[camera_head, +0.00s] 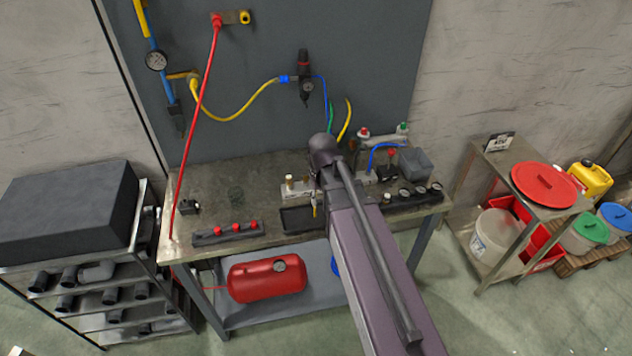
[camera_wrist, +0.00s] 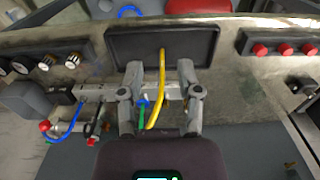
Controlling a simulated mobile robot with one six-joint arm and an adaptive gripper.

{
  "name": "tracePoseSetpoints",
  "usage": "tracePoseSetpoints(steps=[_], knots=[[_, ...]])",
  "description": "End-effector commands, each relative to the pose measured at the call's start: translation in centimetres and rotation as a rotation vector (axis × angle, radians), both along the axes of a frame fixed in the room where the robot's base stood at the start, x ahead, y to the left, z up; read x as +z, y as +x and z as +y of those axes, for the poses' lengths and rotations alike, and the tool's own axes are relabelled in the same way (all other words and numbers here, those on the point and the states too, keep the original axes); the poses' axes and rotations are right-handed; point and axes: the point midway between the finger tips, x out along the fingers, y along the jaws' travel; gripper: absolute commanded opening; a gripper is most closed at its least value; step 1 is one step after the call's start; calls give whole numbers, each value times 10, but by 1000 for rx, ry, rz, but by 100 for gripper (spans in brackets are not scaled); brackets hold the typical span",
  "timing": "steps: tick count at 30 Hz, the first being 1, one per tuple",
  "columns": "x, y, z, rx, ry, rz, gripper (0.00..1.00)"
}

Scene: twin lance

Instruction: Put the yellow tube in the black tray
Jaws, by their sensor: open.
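The yellow tube (camera_wrist: 161,85) runs between the fingers of my gripper (camera_wrist: 160,72) in the wrist view. The fingers are open, with a gap on each side of the tube. Its upper end in that view overlaps the edge of the black tray (camera_wrist: 120,45). Whether its other end is attached is not clear. In the head view the black tray (camera_head: 297,219) lies on the bench front, partly hidden by my arm. My arm hides most of the gripper there. A curved yellow tube (camera_head: 346,120) shows behind the arm.
A grey bar with brass fittings (camera_head: 297,190) lies behind the tray. A block with red knobs (camera_head: 228,233) is left, and a gauge strip (camera_head: 412,195) is right. Green and blue tubes (camera_wrist: 142,108) are close to the gripper. Bare bench top (camera_head: 235,180) is at left.

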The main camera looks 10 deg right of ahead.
Motion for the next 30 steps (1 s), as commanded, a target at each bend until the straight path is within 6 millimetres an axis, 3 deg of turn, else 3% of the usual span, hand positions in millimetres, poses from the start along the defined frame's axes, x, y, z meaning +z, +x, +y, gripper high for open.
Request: tracePoseSetpoints(steps=[1,7,30], knots=[[0,-27,0,0,0,0,45],[0,-68,0,-1,0,0,45],[0,-70,0,0,0,0,45]])
